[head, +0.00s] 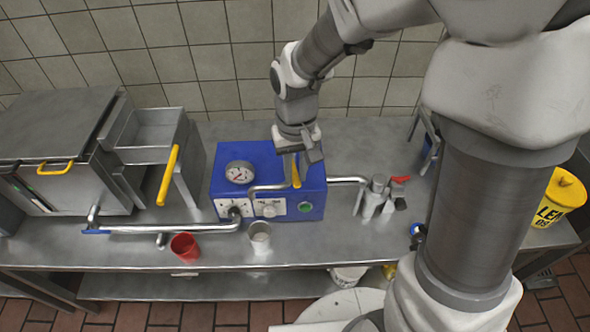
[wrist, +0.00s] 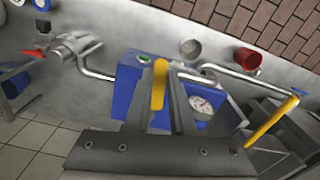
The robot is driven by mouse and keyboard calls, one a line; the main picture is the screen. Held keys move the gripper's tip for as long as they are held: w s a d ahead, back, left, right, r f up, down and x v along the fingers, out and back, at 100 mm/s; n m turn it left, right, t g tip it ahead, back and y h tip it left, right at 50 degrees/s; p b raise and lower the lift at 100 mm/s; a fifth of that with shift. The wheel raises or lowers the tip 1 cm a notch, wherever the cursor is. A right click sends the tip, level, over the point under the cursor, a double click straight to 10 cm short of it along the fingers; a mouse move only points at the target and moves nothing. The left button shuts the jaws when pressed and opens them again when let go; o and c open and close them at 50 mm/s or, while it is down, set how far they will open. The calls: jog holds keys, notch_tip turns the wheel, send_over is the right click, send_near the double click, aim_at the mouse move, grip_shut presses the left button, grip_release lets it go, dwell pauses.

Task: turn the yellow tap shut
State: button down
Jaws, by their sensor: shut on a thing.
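The yellow tap's lever (head: 297,179) stands on top of the blue box (head: 232,183). In the wrist view the same yellow lever (wrist: 159,84) lies between my two fingers. My gripper (head: 292,170) comes down from above and is shut on this lever. The fingers of my gripper (wrist: 160,75) reach over the box in the wrist view and partly hide it. The lever's base and the pipe right beneath it are hidden, so I cannot tell how far the tap is turned.
A dial gauge (head: 239,172) sits on the blue box. A red cup (head: 185,248) and a pale cup (head: 260,238) stand in front. A longer yellow lever (head: 168,176) rises at the left by a metal basin. A metal fitting with a red handle (head: 400,179) stands right.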

jog(key=w+d+n+p, duration=0.4)
jog(key=n+p, duration=0.1)
jog(key=n, duration=1)
jog(key=shift+w+n, duration=0.3)
jog(key=shift+w, duration=0.1)
dwell(0.4)
jog(key=c, duration=0.8)
grip_release()
jog(key=shift+o, duration=0.2)
jog(key=shift+r, duration=0.1)
notch_tip(320, 180, up, 17)
jog(key=shift+r, duration=0.15)
